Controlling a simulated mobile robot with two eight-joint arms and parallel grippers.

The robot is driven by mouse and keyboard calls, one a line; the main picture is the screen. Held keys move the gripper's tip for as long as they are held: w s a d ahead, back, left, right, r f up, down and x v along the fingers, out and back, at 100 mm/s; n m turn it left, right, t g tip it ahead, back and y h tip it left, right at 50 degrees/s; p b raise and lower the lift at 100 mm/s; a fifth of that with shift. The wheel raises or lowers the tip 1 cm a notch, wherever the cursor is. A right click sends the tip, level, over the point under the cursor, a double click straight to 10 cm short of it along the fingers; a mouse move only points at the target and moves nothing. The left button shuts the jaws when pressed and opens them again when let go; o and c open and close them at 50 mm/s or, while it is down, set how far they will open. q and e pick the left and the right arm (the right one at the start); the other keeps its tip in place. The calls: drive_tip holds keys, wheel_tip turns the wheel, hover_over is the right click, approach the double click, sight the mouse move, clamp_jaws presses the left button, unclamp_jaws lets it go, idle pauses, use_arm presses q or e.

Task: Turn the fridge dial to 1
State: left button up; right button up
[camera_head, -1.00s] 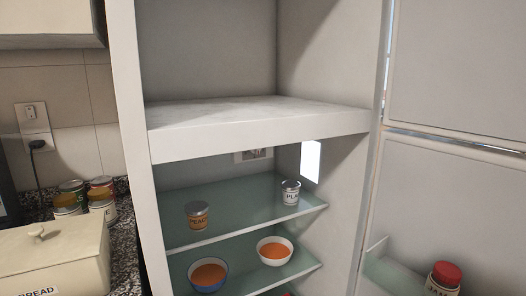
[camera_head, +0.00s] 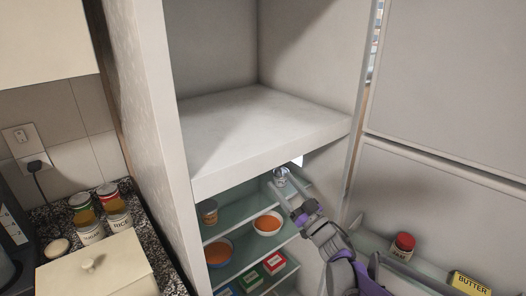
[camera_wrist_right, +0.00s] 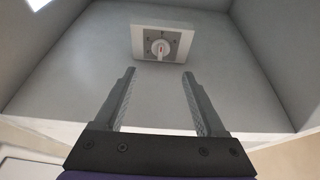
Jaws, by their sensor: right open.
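The fridge dial (camera_wrist_right: 160,48) is a round white knob with a red mark, on a square pale panel (camera_wrist_right: 178,33) on the fridge's inner back wall. The mark points roughly upright in the right wrist view; the numbers are too small to read. My right gripper (camera_wrist_right: 157,76) is open and empty, its two fingers spread just below and in front of the dial, not touching it. My left gripper is not in view.
Glass shelves hold a jar (camera_head: 208,211), bowls (camera_head: 267,223) and small boxes (camera_head: 274,263). The freezer shelf (camera_head: 262,140) above is empty. The open door on the right carries a red-lidded jar (camera_head: 402,246) and a butter box (camera_head: 469,284). A counter with cans stands left.

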drive_tip(key=p+x, duration=0.1)
drive_tip(key=x, duration=0.9)
drive_tip(key=shift+p, duration=0.35)
drive_tip(key=shift+w+a+r, duration=0.1)
drive_tip(key=shift+a, duration=0.05)
clamp_jaws()
